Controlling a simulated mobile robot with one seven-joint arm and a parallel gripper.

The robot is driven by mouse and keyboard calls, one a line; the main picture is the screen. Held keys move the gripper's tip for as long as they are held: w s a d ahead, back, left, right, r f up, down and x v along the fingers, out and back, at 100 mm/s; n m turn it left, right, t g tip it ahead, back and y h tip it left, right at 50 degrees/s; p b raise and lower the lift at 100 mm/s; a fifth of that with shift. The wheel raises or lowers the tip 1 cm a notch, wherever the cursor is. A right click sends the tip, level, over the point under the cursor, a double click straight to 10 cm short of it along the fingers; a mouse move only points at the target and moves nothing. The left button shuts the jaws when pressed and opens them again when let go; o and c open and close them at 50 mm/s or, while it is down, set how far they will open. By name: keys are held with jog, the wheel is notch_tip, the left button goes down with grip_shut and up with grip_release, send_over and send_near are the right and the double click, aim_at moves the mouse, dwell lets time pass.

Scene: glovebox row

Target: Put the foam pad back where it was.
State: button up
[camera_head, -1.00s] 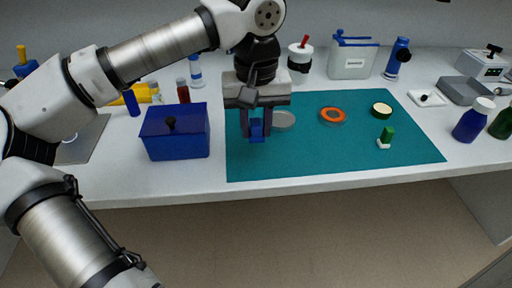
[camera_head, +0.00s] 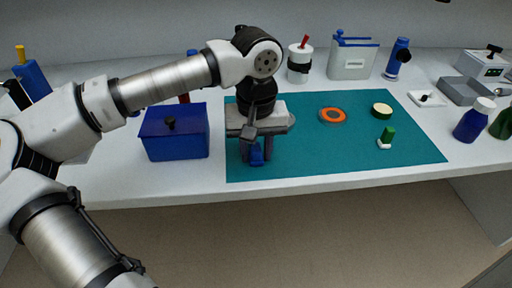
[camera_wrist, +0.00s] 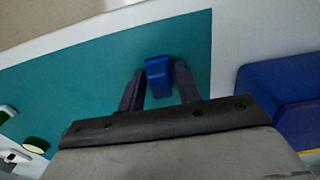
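My gripper (camera_head: 256,158) points down over the left front part of the teal mat (camera_head: 330,155). It is shut on a small blue block, which I take to be the foam pad (camera_head: 256,154). In the wrist view the blue block (camera_wrist: 158,72) sits between the two dark fingertips. The mat's edge and corner show just past it there. The block looks low near the mat; I cannot tell whether it touches. No marked spot for the pad can be made out.
A blue box with a black knob (camera_head: 176,138) stands close left of my gripper. An orange ring (camera_head: 332,115), a cream disc (camera_head: 381,110) and a small green-capped item (camera_head: 386,137) lie on the mat's right. The front middle of the mat is clear.

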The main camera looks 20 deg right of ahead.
aim_at(256, 147)
jog(key=shift+o, duration=1.2)
jog(key=shift+r, duration=0.15)
notch_tip(256, 147, up, 12)
jog(key=shift+p, duration=0.35)
